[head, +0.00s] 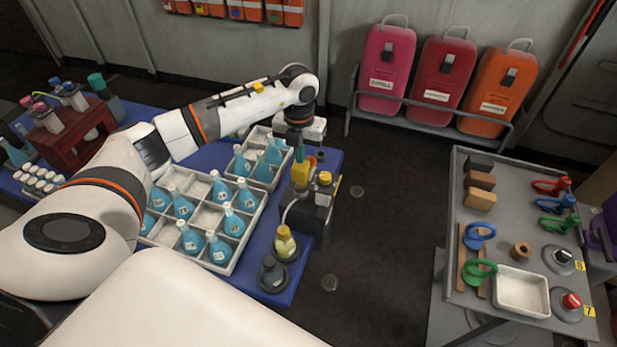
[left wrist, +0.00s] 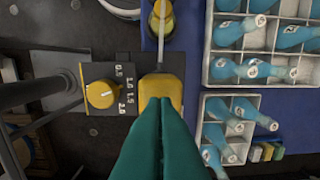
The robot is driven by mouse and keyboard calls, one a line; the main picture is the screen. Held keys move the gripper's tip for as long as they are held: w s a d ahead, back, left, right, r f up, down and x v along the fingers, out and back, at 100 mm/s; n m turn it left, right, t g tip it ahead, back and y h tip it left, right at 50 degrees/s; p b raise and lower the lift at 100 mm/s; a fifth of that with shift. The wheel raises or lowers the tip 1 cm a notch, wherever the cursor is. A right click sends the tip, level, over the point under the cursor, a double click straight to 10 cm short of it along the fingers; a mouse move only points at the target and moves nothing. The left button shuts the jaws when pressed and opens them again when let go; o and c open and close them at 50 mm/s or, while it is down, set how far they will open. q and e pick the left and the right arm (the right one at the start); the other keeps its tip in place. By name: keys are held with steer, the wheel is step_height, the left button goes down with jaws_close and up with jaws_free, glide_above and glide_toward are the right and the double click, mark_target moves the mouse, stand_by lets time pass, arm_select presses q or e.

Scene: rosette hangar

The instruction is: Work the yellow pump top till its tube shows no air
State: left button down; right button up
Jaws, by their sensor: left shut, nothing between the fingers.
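The yellow pump top (head: 301,173) sits on a dark box at the right edge of the blue table. It also shows in the left wrist view (left wrist: 161,84), right at my fingertips. My left gripper (head: 300,154) points down over it, its green fingers shut with nothing between them. The fingertips (left wrist: 162,101) overlap the pump top; whether they touch it I cannot tell. A pale tube (left wrist: 161,48) runs from the pump to a flask with yellow liquid (head: 285,243). Air inside the tube is too small to tell. My right gripper is not in view.
A yellow dial (left wrist: 102,94) with a number scale is beside the pump top. Trays of blue flasks (head: 231,258) stand close by on the blue table. A dark round stand (head: 273,274) is near the front corner. A grey cart (head: 511,237) stands apart at right.

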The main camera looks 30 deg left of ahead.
arm_select(q)
steer(key=shift+f+b, duration=1.25)
steer(key=shift+f, duration=0.5)
steer(key=shift+r, duration=0.1)
step_height(320, 180, up, 11)
steer(key=p, duration=0.7)
steer(key=shift+f, duration=0.2)
stand_by(0.8)
